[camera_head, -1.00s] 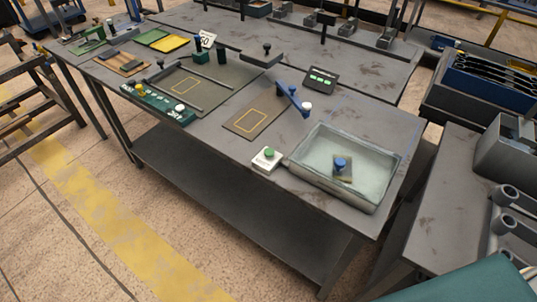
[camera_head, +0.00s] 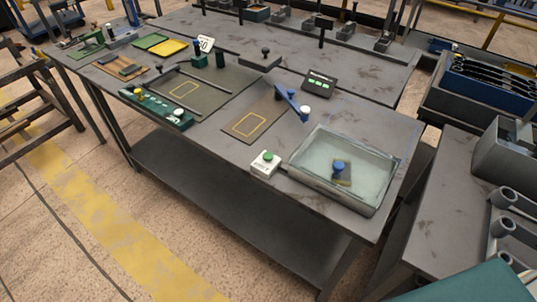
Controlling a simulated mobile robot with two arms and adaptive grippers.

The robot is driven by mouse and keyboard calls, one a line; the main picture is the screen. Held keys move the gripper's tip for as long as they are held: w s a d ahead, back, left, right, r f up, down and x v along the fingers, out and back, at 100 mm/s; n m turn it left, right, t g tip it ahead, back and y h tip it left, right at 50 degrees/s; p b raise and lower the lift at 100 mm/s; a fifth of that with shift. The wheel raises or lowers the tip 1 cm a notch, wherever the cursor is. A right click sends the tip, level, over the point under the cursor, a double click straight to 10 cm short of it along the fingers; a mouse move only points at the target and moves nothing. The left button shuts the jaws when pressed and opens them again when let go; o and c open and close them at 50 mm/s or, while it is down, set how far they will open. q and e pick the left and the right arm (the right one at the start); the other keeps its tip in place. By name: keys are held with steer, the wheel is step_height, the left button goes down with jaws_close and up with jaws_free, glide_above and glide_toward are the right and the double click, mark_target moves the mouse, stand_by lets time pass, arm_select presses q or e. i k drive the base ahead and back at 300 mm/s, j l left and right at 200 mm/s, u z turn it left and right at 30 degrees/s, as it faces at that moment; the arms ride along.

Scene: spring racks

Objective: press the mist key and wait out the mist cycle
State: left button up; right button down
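A small white box with a green round button (camera_head: 268,156), which looks like the mist key, sits near the front edge of the grey workbench. Just right of it stands a clear glass-walled tank (camera_head: 371,203) with a pale, hazy inside. A blue-knobbed piece (camera_head: 339,167) stands in the tank on a small dark plate. A small dark display (camera_head: 319,83) with several lit green marks stands behind the tank. Neither of my grippers shows in this view, so nothing of mine is seen touching the button.
A blue lever with a white knob (camera_head: 304,110) stands behind the tank. A dark mat with a yellow square (camera_head: 262,108) lies left of it. A green panel with knobs (camera_head: 152,108) lies farther left. A grey side table (camera_head: 440,235) stands at right.

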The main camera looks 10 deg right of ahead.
mark_target(267, 156)
steer(key=i+j+z, duration=0.3)
steer(key=j+z, duration=0.25)
steer(key=j, duration=0.3)
steer(key=i+j+z, duration=0.1)
steer(key=j+z, duration=0.2)
steer(key=j, duration=0.2)
steer(key=j+z, duration=0.25)
steer(key=j, duration=0.25)
steer(key=i, duration=0.05)
